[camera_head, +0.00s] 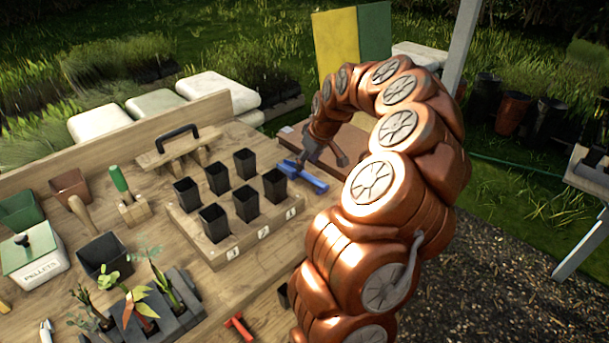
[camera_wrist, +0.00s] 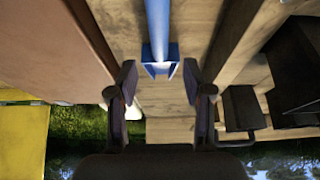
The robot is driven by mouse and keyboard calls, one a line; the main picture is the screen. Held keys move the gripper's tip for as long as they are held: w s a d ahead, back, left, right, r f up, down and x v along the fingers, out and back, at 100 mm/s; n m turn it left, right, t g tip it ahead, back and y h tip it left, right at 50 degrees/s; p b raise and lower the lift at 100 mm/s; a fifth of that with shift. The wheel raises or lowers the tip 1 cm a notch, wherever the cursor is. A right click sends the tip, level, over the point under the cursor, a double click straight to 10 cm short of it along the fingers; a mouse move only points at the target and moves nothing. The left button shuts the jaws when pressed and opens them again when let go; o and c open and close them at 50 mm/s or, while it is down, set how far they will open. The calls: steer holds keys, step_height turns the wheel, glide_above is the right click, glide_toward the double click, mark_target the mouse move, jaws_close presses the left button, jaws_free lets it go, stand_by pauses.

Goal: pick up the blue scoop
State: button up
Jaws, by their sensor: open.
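The blue scoop (camera_head: 303,177) lies on the wooden bench, to the right of the black pots, in the head view. In the wrist view the blue scoop (camera_wrist: 159,28) runs down from the top edge, and its wider, channel-shaped end is near the fingertips. My gripper (camera_head: 322,160) is open and empty above and just behind the scoop. In the wrist view my gripper (camera_wrist: 160,77) has one finger on each side of the scoop's line, with gaps on both sides. I cannot tell the height between fingertips and scoop.
A wooden block with numbered black pots (camera_head: 246,203) stands left of the scoop. A brown board (camera_head: 357,152) lies right of it, partly behind my arm. A caddy with a black handle (camera_head: 178,134) stands farther left. A red tool (camera_head: 238,326) lies at the front.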

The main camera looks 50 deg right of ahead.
mark_target(304, 172)
steer(key=shift+w+f+p, duration=0.15)
steer(key=shift+f+p, duration=0.3)
steer(key=shift+f, duration=0.15)
steer(key=shift+p+x, duration=0.65)
steer(key=shift+x, duration=1.25)
jaws_close()
